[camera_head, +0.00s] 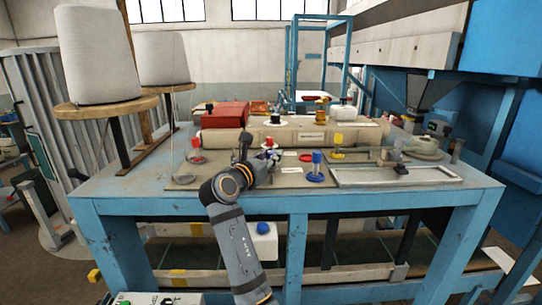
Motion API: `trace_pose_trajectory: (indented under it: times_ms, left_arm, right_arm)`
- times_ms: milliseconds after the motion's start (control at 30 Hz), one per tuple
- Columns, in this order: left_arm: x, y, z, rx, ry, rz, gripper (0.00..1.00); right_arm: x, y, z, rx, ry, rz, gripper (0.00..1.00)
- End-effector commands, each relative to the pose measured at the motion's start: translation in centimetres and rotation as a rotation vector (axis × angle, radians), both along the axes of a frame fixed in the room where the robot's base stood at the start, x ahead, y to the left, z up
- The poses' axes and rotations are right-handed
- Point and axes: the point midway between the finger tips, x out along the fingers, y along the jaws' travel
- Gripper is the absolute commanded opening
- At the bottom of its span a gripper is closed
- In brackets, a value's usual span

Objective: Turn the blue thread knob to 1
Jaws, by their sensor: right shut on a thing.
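A blue knob (316,157) stands upright on a round blue base on the table, right of my right gripper. Any number marks on it are too small to read. My right gripper (269,158) is low over the table's front part, left of this knob and apart from it. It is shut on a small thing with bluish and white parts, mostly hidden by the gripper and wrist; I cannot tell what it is. A second blue cap (263,227) sits on a white container below the tabletop. My left gripper is not in view.
A red-topped post (196,143) stands left and a yellow-topped one (338,139) right. A metal frame (398,184) lies at the front right. Two thread cones (97,55) stand at the left.

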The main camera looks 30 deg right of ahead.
Motion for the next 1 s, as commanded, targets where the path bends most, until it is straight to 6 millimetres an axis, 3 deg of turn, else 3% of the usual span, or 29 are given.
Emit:
trace_pose_trajectory:
  times_ms: [467, 500, 633, 1000]
  left_arm:
    - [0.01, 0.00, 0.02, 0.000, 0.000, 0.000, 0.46]
    - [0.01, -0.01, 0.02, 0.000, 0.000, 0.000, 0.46]
    - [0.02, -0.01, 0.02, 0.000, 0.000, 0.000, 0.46]
    - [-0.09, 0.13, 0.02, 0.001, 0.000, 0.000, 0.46]
  right_arm:
    - [0.00, -0.02, 0.15, -0.001, -0.003, -0.010, 0.00]
    - [0.00, -0.02, 0.15, -0.001, -0.003, -0.010, 0.27]
    - [0.00, -0.02, 0.11, -0.001, -0.002, -0.010, 0.45]
    - [0.01, -0.03, 0.70, -0.001, -0.004, -0.010, 0.45]
